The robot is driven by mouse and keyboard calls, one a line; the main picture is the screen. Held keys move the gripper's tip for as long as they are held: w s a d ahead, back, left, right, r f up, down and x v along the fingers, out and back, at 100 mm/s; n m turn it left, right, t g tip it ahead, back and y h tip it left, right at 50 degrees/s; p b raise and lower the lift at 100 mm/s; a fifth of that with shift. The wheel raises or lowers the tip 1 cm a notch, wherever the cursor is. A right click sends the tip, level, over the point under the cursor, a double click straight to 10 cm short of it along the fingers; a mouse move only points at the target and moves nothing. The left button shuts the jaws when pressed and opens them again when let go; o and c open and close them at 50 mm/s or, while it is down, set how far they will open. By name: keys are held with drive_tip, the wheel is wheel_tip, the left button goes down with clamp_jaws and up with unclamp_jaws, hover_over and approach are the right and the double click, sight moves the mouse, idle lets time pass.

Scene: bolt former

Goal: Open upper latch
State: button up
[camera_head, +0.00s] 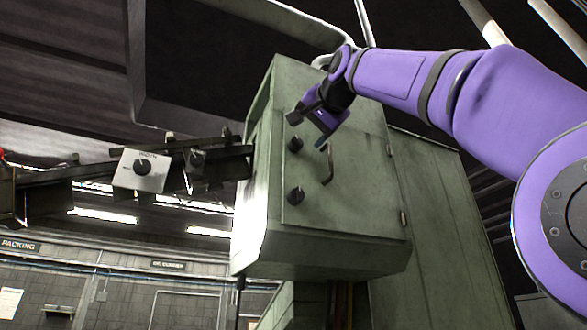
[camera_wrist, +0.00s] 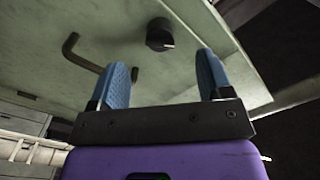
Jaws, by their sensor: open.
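A green metal cabinet (camera_head: 350,215) has a door with two black round latches at its left side. The upper latch (camera_head: 295,144) is a black knob, with the lower latch (camera_head: 295,196) below it. A bent handle (camera_head: 327,165) sits to their right. My gripper (camera_head: 296,117) is just above the upper latch, near the door. In the wrist view my gripper (camera_wrist: 164,80) has its two blue fingers apart with nothing between them. A black knob (camera_wrist: 160,35) lies beyond the fingertips, between them in the picture, and the handle (camera_wrist: 88,55) is to the left.
A grey control box with a dial (camera_head: 140,171) hangs on a dark beam to the left of the cabinet. Hinges (camera_head: 403,217) run along the door's right edge. A dark overhead duct lies behind at upper left.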

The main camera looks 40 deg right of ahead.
sight(299, 141)
drive_tip(key=x, duration=0.5)
drive_tip(key=shift+w, duration=0.3)
drive_tip(key=shift+n, duration=0.7)
drive_tip(key=shift+s+n, duration=0.3)
drive_tip(key=shift+n, duration=0.3)
drive_tip(key=shift+w+n, duration=0.15)
drive_tip(key=shift+n, duration=2.35)
drive_tip(key=shift+c, duration=0.4)
